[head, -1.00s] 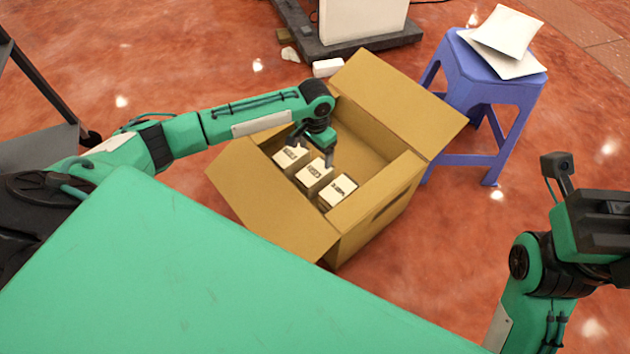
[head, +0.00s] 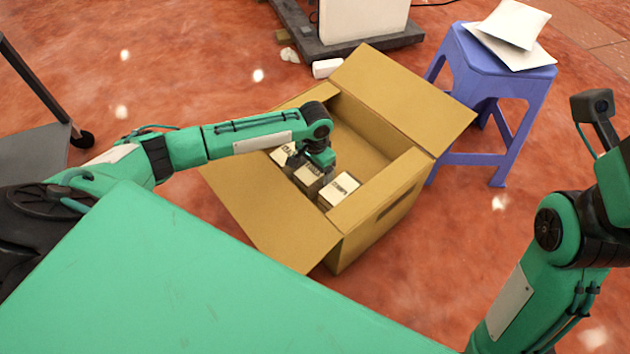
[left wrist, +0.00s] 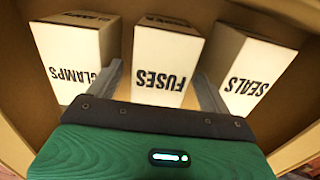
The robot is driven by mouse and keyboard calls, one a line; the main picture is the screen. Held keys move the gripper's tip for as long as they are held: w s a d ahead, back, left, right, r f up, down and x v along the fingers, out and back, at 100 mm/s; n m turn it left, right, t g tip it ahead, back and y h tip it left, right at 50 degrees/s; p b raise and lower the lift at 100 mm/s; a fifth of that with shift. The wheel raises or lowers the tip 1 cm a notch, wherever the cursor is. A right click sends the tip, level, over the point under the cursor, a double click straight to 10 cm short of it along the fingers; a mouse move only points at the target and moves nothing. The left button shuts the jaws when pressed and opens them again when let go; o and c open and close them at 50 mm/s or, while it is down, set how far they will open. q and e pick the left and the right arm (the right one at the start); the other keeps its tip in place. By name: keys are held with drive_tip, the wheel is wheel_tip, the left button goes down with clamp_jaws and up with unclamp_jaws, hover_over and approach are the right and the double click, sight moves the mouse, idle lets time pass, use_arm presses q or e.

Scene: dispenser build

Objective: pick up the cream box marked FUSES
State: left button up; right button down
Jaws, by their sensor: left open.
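The cream box marked FUSES (left wrist: 166,66) is in the middle of the left wrist view, between the boxes marked CLAMPS (left wrist: 75,55) and SEALS (left wrist: 247,70). In the head view the FUSES box (head: 307,178) is partly hidden by my left gripper (head: 316,162). My left gripper is open, with one finger on each side of the FUSES box in the left wrist view (left wrist: 162,88). Whether the fingers touch it I cannot tell. My right arm is at the right edge of the head view; its fingers are not visible.
The three boxes stand in a row inside an open cardboard carton (head: 385,215) with its flaps folded out. The carton walls stand close around them. A purple stool (head: 500,90) with white packets (head: 515,28) is behind right. A dark wheeled platform (head: 350,45) stands behind.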

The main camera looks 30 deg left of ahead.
use_arm(q)
drive_tip(key=shift+f, duration=0.1)
drive_tip(key=shift+c, duration=0.4)
drive_tip(key=c, duration=1.1)
